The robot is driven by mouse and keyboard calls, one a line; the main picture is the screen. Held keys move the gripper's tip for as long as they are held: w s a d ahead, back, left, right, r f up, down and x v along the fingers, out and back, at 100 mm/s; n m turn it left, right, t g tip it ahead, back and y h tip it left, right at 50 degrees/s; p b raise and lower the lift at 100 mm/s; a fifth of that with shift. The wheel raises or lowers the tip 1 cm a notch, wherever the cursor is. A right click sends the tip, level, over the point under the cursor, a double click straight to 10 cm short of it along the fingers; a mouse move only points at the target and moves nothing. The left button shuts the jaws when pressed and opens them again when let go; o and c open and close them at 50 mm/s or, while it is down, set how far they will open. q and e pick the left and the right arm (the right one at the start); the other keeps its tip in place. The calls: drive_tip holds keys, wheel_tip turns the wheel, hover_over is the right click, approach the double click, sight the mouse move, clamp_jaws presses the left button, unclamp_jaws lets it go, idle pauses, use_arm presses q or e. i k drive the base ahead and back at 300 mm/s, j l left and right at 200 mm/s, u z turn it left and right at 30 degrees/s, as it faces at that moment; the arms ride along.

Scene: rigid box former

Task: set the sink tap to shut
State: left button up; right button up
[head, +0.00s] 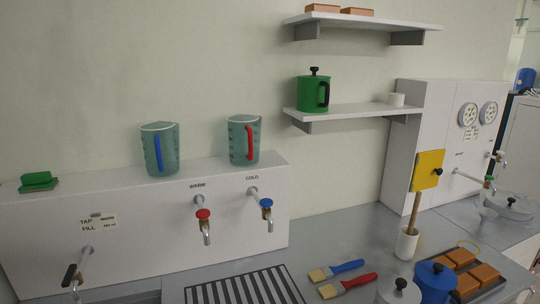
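Several taps show in the head view. A tap with a dark lever handle (70,275) comes out of the white wall panel at the lower left, below a label reading TAP and FILL; its lower end is near the frame edge. A red-knobbed tap (204,222) is under the word WARM, and a blue-knobbed tap (266,209) is under COLD. No tap is labelled sink, and I cannot tell the lever's setting. No water is seen running. Neither of my grippers is in view.
Two measuring jugs, one with a blue handle (160,150) and one with a red handle (244,140), stand on the panel's ledge. A striped mat (245,288), brushes (347,285) and a blue pot (434,283) sit on the grey counter. Counter behind the brushes is clear.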

sight(72, 271)
drive_tip(key=l+u, duration=0.1)
drive_tip(key=u, duration=1.2)
